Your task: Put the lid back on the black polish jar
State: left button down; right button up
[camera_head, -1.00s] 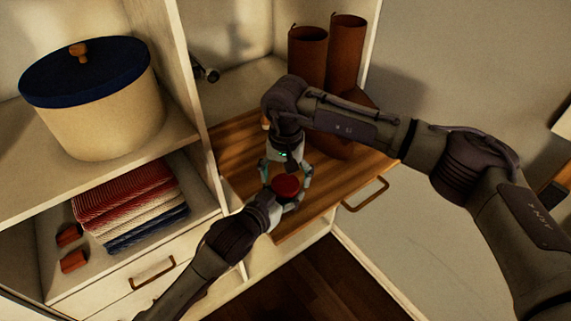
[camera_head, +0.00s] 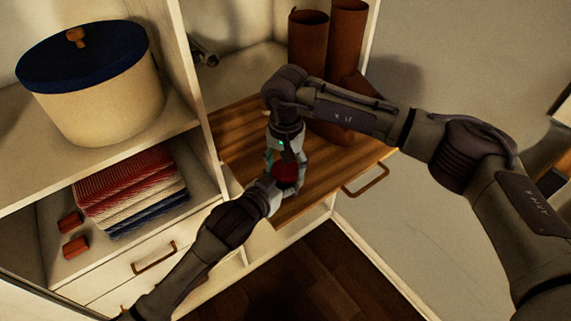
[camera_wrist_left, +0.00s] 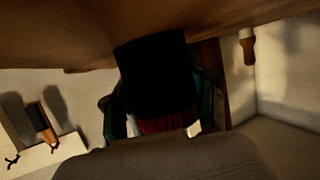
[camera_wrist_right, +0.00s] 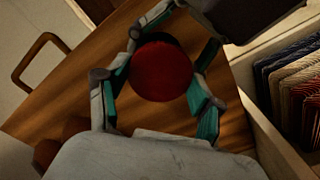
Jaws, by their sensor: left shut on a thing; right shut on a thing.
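The round red lid (camera_head: 286,173) is over the pull-out wooden board. My right gripper (camera_head: 285,170) comes down from above, its fingers at both sides of the lid (camera_wrist_right: 161,71); it is shut on it. My left gripper (camera_head: 273,190) reaches in from the front and is shut on the black polish jar (camera_wrist_left: 155,75), which shows as a dark shape in the left wrist view. A strip of red (camera_wrist_left: 160,125) shows against it there. In the right wrist view a dark edge shows behind the lid. I cannot tell whether lid and jar touch.
The wooden board (camera_head: 240,150) has a handle (camera_head: 366,181) at its front. Tall brown boots (camera_head: 327,45) stand behind my right arm. On the left are a round box with a blue lid (camera_head: 82,55), folded striped cloths (camera_head: 130,195) and two small brown pieces (camera_head: 72,232).

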jog(key=m, duration=0.5)
jog(key=shift+f+m, duration=0.1)
jog(key=shift+m, duration=0.3)
jog(key=o, duration=1.3)
jog(key=shift+r, duration=2.35)
jog(key=shift+c, duration=0.5)
